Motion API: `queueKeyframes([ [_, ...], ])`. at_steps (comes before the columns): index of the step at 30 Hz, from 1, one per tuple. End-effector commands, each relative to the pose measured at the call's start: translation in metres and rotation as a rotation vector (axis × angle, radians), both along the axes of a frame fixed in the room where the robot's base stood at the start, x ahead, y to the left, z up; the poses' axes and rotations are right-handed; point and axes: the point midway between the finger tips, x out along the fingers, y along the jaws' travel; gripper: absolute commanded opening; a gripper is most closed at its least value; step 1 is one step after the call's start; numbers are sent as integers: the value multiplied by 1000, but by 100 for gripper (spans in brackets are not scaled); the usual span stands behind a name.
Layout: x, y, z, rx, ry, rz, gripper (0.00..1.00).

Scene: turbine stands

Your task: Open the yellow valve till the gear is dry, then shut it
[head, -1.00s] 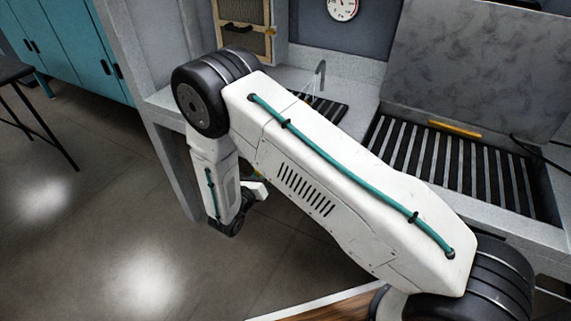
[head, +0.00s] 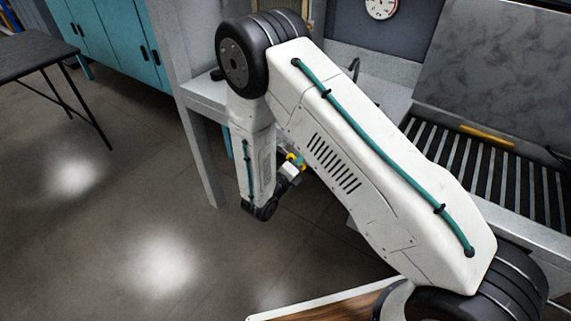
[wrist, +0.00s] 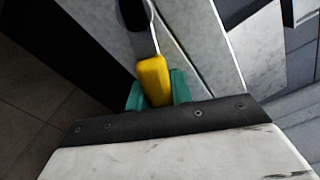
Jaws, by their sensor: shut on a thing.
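The yellow valve handle (wrist: 153,78) stands between the teal fingers of my gripper (wrist: 156,90) in the wrist view. My gripper is shut on it. A grey, dark-tipped lever or pipe part (wrist: 140,25) runs on beyond the handle. In the head view a small patch of yellow shows at my gripper (head: 297,161), low in front of the grey bench and partly behind my arm. A thin dark spout (head: 354,69) rises above the bench. The gear is not visible; my arm covers the area below the spout, so I cannot tell whether water runs.
A slatted rack (head: 475,165) with a yellow bar (head: 487,137) fills the bench's right side. A round gauge (head: 381,6) hangs on the back panel. Teal cabinets (head: 115,45) and a dark table (head: 35,52) stand at the left. The floor between is clear.

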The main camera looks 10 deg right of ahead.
Motion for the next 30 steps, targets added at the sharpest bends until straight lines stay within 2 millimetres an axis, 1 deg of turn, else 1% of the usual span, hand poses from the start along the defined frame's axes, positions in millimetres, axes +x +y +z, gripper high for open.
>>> queueKeyframes([
  [3,0,-8,2,-15,15,-8,0],
  [6,0,-12,2,-19,20,-12,0],
  [17,0,-13,2,-21,21,-14,0],
  [18,0,-13,2,-21,21,-14,33],
  [19,0,-13,2,-21,22,-15,41],
  [20,0,-13,2,-21,22,-15,44],
  [27,0,-15,2,-20,22,-18,44],
  [30,-3,-10,2,-20,22,-16,44],
])
